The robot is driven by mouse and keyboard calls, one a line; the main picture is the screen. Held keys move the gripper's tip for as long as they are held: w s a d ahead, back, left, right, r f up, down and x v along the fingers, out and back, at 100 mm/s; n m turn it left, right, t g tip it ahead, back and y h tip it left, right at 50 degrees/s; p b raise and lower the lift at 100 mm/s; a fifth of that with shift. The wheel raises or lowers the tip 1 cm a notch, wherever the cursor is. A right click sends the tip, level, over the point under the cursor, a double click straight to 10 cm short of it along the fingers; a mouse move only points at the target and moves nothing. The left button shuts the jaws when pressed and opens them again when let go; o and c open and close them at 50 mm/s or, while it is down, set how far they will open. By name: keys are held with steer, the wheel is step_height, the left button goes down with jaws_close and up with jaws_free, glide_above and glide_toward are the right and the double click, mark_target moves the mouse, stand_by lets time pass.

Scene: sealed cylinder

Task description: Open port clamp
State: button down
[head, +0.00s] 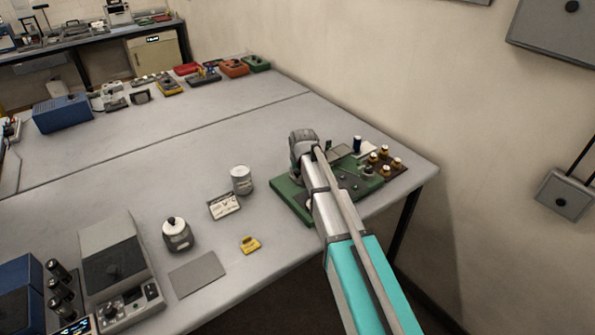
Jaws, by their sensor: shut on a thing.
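A green fixture board (284,194) lies on the bench near its right end. Small parts stand on it, including a tilted grey-green plate (341,151) and a dark round piece (368,171). My arm reaches over the board from the lower right. Its grey end with my gripper (303,146) is over the board's back left part. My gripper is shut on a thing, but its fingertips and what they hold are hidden. I cannot make out the port clamp; my arm covers the middle of the board.
The bench middle is clear. A wall stands behind.

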steer(key=shift+s+a, duration=0.8)
steer(key=shift+a, duration=0.25)
steer(key=shift+s+a, duration=0.8)
steer(key=shift+a, duration=0.25)
steer(key=c, duration=0.7)
jaws_free()
steer(key=shift+a, duration=0.1)
steer(key=shift+w, duration=0.1)
